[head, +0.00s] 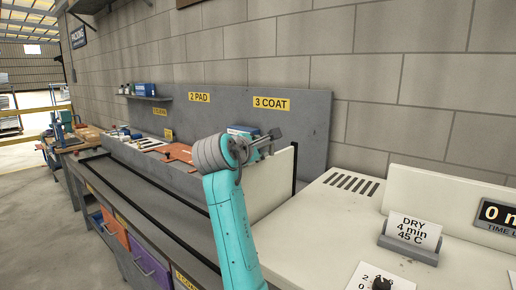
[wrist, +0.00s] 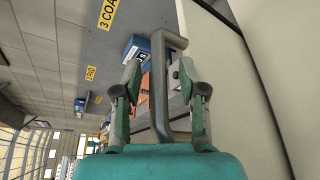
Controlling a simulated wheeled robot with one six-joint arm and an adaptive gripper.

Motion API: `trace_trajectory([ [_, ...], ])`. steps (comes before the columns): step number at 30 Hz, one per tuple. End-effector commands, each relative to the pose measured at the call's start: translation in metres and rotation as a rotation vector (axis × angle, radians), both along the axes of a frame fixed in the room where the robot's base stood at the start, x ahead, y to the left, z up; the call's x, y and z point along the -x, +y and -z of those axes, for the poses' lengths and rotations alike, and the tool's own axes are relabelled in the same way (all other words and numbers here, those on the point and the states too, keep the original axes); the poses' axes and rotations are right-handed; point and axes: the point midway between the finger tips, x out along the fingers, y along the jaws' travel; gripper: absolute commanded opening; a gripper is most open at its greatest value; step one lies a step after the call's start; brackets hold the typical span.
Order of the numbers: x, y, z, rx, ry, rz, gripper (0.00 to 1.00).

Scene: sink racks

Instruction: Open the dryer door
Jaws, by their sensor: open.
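The dryer (head: 345,215) is a cream machine at the right of the head view. A cream upright panel (head: 275,185), which looks like its door, stands at its left side with a dark strip along one edge. I cannot tell whether it is ajar. A grey U-shaped bar handle (wrist: 158,90) shows in the wrist view, beside a pale panel (wrist: 218,55). My gripper (wrist: 160,73) is open, with one finger on each side of the handle bar and visible gaps. In the head view my gripper (head: 264,143) is by the panel's top, partly hiding it.
A card reading DRY 4 min 45 C (head: 413,230) and a timer display (head: 497,216) sit on the dryer. A long grey bench (head: 130,190) with drawers runs left, backed by a grey board (head: 225,108). Floor at the lower left is clear.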

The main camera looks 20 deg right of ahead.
Motion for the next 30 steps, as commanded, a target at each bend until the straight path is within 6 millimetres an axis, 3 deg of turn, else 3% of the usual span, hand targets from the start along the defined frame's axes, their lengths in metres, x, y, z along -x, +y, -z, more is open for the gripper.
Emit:
trace_trajectory([
  [18, 0.081, 0.06, -0.022, 0.0, -0.003, -0.002, 0.41],
  [30, 0.092, 0.067, -0.025, 0.0, -0.001, -0.001, 0.41],
])
